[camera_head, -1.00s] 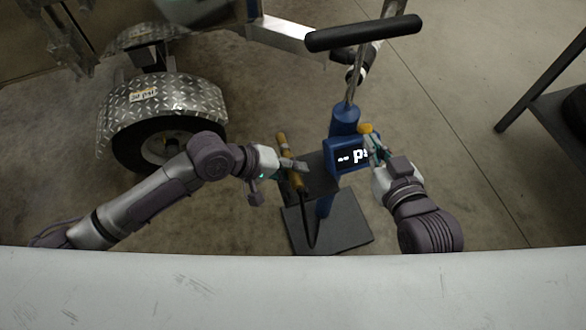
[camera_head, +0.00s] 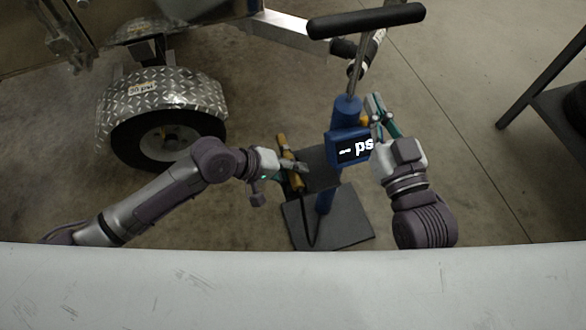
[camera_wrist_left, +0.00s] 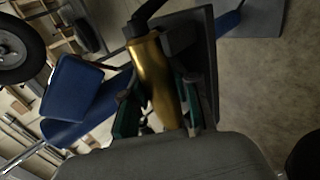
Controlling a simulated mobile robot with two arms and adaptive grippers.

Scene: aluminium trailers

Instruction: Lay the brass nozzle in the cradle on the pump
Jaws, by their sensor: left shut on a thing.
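The brass nozzle (camera_head: 282,143) is held upright-slanted in my left gripper (camera_head: 291,166), beside the pump's dark plate (camera_head: 322,160). In the left wrist view the brass nozzle (camera_wrist_left: 155,78) lies between the teal-sided fingers, with a dark bracket-like part right next to it; I cannot tell whether they touch. The blue pump (camera_head: 346,112) stands on a dark base with its display showing "-- ps". The cradle cannot be told apart clearly from the dark parts. My right gripper (camera_head: 374,103) is just right of the display, near a yellow knob; its finger gap is unclear.
The pump's black T-handle (camera_head: 366,20) rises at the top. A trailer wheel under a diamond-plate fender (camera_head: 165,98), labelled "30 psi", stands at the left. A dark hose runs down to the base (camera_head: 335,225). A dark table (camera_head: 560,105) is at the right; the floor between is clear.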

